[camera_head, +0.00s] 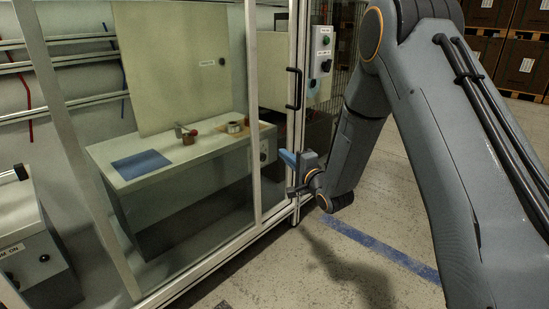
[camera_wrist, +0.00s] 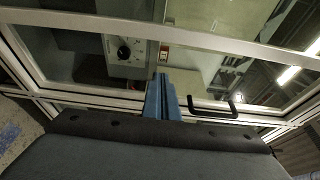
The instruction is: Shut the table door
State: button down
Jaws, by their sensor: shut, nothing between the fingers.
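The table door (camera_head: 259,120) is a clear panel in a pale metal frame, in front of the white table (camera_head: 170,158) in the head view. Its black handle (camera_head: 293,88) is upright near the right edge; it also shows in the wrist view (camera_wrist: 213,112). The door looks near the line of the enclosure frame; I cannot tell whether a gap is left. My gripper (camera_head: 287,157) is below the handle at the door's right edge, its blue fingers shut and empty. In the wrist view the fingers (camera_wrist: 161,88) overlap the door's frame; contact is unclear.
Behind the panel, the table bears a blue mat (camera_head: 141,165), a valve with a red knob (camera_head: 187,134) and a roll (camera_head: 235,127). A switch box (camera_head: 321,50) is mounted right of the door. Open floor with a blue line (camera_head: 380,248) lies right of the enclosure.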

jog(key=b+x, duration=0.3)
jog(key=x, duration=0.6)
jog(key=shift+w+a+f+b, duration=0.1)
jog(key=shift+w+a+b, duration=0.15)
jog(key=shift+b, duration=0.15)
jog(key=shift+s+a+b, duration=0.4)
jog(key=shift+s+a, duration=0.25)
jog(key=shift+s, duration=0.3)
jog(key=shift+s+a+b, duration=0.3)
jog(key=shift+s+a, duration=0.2)
jog(key=shift+s, duration=0.2)
